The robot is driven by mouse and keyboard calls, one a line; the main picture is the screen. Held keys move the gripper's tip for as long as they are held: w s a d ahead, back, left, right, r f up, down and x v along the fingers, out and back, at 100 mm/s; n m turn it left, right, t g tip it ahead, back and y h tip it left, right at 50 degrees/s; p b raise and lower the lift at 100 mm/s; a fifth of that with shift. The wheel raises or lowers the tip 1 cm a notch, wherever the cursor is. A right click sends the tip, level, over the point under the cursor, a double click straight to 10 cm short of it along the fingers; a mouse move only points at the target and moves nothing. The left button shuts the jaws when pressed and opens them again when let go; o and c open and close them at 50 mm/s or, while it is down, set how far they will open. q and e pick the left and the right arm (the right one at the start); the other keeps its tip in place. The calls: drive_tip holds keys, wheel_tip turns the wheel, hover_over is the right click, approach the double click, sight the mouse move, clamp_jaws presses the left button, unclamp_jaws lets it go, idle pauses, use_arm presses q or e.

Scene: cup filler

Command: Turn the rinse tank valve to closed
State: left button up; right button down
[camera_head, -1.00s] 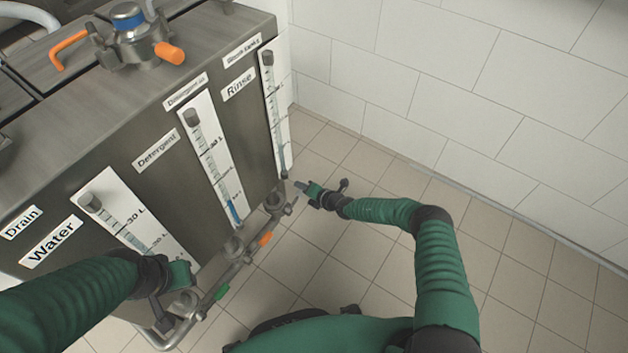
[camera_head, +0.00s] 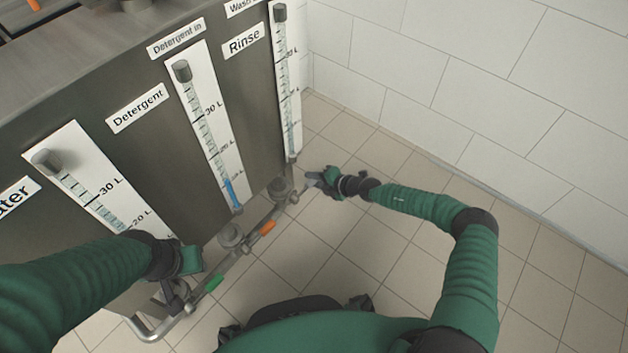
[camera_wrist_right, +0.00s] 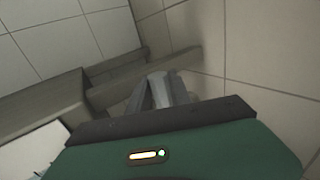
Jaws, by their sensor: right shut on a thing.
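The rinse tank valve (camera_head: 282,189) is a grey metal fitting below the "Rinse" gauge at the tank's lower right corner. My right gripper (camera_head: 311,182) is beside it, on its right. Its jaws are shut on what looks like the valve's handle, which the fingers mostly hide. In the right wrist view the two grey fingers (camera_wrist_right: 168,90) are close together in front of a grey bar. My left gripper (camera_head: 180,290) is at the lower left, near the pipe under the water gauge. Its jaws are too hidden to read.
The pipe along the tank's lower edge carries an orange handle (camera_head: 268,228) and a green handle (camera_head: 213,282). Gauges for water (camera_head: 95,190), detergent (camera_head: 208,130) and rinse (camera_head: 287,85) line the tank front. Tiled floor (camera_head: 350,240) lies open to the right, below a white wall (camera_head: 450,80).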

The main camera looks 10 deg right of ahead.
drive_tip(key=shift+d+f, duration=0.2)
drive_tip(key=c, duration=1.2)
unclamp_jaws()
drive_tip(key=shift+f, duration=0.1)
drive_tip(key=shift+a, duration=0.1)
drive_tip(key=shift+r, duration=0.3)
drive_tip(key=p+v, duration=0.7)
drive_tip(key=v, duration=0.9)
drive_tip(key=shift+s+d+p, duration=0.2)
drive_tip(key=shift+s+p, duration=0.05)
drive_tip(key=shift+p, duration=0.1)
